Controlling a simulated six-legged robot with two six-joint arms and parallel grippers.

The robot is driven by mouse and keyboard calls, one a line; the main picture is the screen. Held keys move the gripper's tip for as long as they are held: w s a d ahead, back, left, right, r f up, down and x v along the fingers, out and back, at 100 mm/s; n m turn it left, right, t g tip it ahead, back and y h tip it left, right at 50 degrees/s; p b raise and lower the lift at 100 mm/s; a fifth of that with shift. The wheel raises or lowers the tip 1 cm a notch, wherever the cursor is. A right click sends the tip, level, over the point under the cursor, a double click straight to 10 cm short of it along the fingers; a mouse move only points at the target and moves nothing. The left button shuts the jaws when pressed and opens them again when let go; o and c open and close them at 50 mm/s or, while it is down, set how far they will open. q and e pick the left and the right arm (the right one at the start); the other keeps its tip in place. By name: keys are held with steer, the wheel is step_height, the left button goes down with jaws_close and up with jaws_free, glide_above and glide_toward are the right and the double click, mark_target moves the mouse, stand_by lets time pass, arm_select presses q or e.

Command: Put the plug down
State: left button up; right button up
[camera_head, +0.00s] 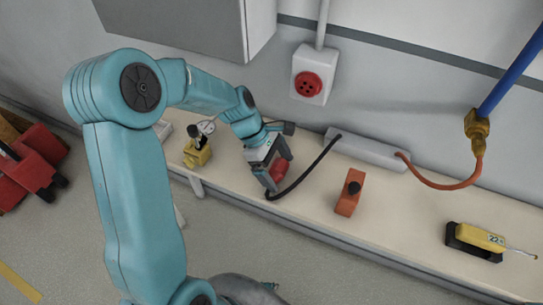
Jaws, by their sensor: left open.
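The red plug (281,174) lies on the pale bench, at the end of a black cable (312,172). The cable curves up to a grey box at the back of the bench. My left gripper (274,168) is open at the plug, with its fingers pointing down around it. The fingers hide part of the plug, and I cannot tell whether they touch it. A red round socket (308,84) sits in a white box on the wall above. My right gripper is not in view.
The bench (400,222) carries a grey box (368,149), an orange block (349,193), a yellow and black tool (478,241) and a yellow device with a gauge (197,152). A blue pipe (512,70) comes down at right. Free bench lies right of the orange block.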

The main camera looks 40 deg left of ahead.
arm_select(q)
steer(key=v, duration=1.1)
steer(key=shift+a+r+p, duration=0.25)
steer(key=shift+r+p, duration=0.1)
steer(key=shift+p, duration=0.1)
steer(key=shift+s, duration=0.1)
